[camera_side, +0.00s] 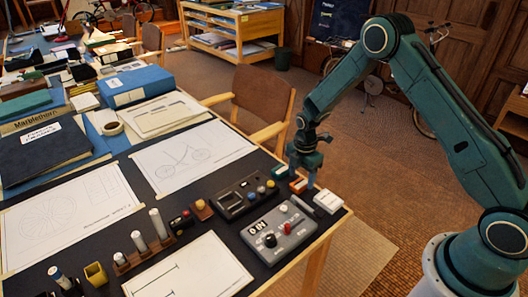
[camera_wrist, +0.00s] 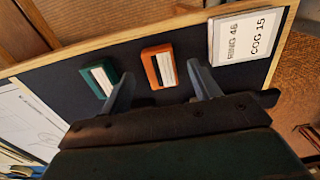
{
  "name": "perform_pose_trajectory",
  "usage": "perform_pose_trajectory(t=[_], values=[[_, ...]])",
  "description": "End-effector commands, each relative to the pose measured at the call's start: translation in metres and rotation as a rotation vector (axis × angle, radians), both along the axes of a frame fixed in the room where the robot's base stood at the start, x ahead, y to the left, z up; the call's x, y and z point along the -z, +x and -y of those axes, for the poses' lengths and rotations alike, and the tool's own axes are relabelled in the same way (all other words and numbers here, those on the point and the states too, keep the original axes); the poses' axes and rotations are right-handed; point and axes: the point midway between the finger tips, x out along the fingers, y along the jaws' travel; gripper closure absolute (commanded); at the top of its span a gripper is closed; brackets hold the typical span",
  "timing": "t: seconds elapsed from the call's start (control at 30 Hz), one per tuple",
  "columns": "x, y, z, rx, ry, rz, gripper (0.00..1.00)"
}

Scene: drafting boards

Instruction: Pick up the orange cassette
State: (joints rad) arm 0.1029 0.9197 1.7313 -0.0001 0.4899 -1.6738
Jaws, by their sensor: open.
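The orange cassette (camera_wrist: 151,69) lies flat on the dark board top, with a white label, in the wrist view. It also shows in the side view (camera_side: 298,187), just below my gripper (camera_side: 304,172). In the wrist view my gripper (camera_wrist: 161,72) is open, with one finger to the left of the orange cassette and one to its right. Nothing is held between the fingers. I cannot tell how far above the cassette the fingertips are.
A green cassette (camera_wrist: 99,80) lies left of the orange one, close to the left finger. A white card block (camera_wrist: 240,37) with printed text lies to the right, near the wooden table edge. A grey control box (camera_side: 278,233) stands nearby in the side view.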

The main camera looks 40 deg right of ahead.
Motion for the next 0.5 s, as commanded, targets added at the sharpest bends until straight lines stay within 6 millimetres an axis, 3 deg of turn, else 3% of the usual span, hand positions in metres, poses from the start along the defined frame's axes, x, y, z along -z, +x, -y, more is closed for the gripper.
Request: perform_pose_trajectory(t=[0.2, 0.5], values=[[0.017, 0.0, 0.0, 0.0, 0.0, -0.001, 0.38], [0.019, 0.0, 0.0, 0.0, 0.0, 0.0, 0.38]])
